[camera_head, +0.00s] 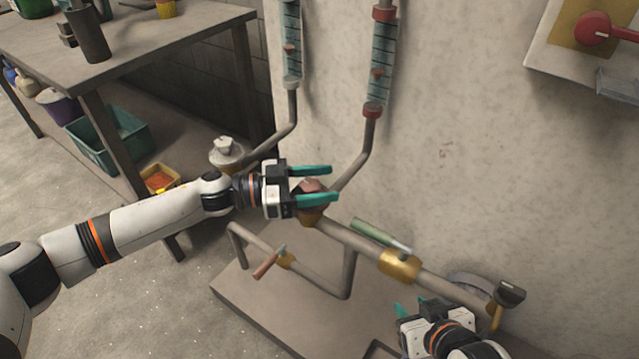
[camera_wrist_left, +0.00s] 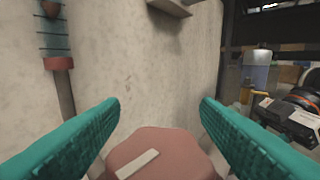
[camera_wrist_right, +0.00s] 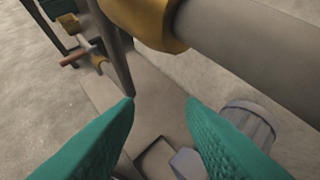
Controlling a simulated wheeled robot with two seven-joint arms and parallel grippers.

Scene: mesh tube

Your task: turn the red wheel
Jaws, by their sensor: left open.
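The red wheel (camera_head: 313,187), a dull red knob with a pale bar mark in the left wrist view (camera_wrist_left: 165,158), sits on the pipe by the wall. My left gripper (camera_head: 335,184) is open, with its teal fingers on either side of the wheel in the head view. In the left wrist view the fingers (camera_wrist_left: 160,100) are wide apart and the wheel shows low between them. I cannot tell whether they touch it. My right gripper (camera_head: 410,301) is open and empty, low near the pipe; its fingers are apart in the right wrist view (camera_wrist_right: 160,98).
A pipe with a green-handled valve (camera_head: 372,234) runs right of the wheel, with a brass fitting (camera_head: 400,265). A red-handled valve (camera_head: 270,264) is on the lower pipe. Two gauge tubes rise on the wall. A panel with a red knob (camera_head: 592,28) hangs upper right. A table (camera_head: 130,35) stands left.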

